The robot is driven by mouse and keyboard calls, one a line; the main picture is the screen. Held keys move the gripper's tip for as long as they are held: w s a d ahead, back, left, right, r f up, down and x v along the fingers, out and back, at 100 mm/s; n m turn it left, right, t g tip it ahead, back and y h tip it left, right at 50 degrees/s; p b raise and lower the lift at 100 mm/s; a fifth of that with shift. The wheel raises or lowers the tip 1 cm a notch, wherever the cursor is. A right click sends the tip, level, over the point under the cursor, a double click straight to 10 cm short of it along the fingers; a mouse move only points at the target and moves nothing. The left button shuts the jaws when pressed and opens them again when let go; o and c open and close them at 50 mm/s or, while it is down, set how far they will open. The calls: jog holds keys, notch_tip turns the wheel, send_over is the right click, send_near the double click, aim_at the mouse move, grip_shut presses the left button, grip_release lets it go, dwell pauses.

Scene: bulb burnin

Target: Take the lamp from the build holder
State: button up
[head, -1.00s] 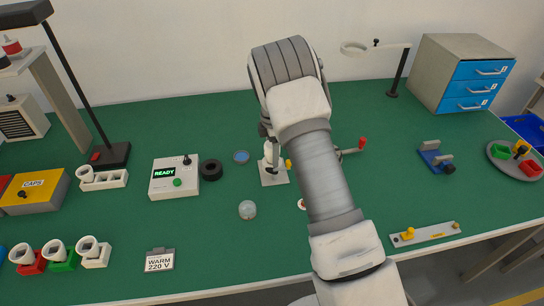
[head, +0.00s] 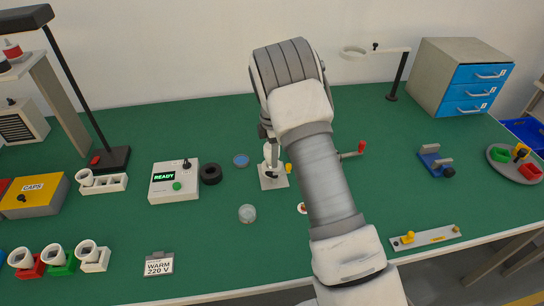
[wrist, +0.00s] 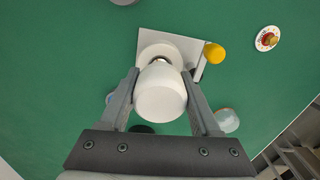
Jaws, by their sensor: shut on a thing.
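In the wrist view the white lamp (wrist: 160,95) sits between the two fingers of my gripper (wrist: 162,108), which is shut on it. The build holder (wrist: 190,47), a pale square plate with a round white seat and a yellow knob (wrist: 214,53), lies just beyond the lamp. A bit of the lamp's metal neck shows at the seat; I cannot tell whether it is still inside. In the head view the lamp (head: 270,153) is upright over the build holder (head: 275,181), and my arm hides most of the gripper.
A tester box reading READY (head: 175,180), a black ring (head: 210,173) and a blue disc (head: 241,160) are left of the holder. A clear round piece (head: 247,213) lies in front. A red-tipped handle (head: 359,149) is to the right. The green front table is mostly free.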

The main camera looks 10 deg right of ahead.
jog(key=shift+r, duration=0.5)
jog(key=shift+s+d+r, duration=0.1)
jog(key=shift+d+r, duration=0.1)
jog(key=shift+r, duration=1.05)
jog(key=s+d+r+p, duration=0.2)
jog(key=s+d+r, duration=0.3)
jog(key=d+r, duration=0.4)
jog(key=shift+s+d+r+p, duration=0.25)
jog(key=shift+d+r+p, duration=0.15)
jog(key=shift+r, duration=0.7)
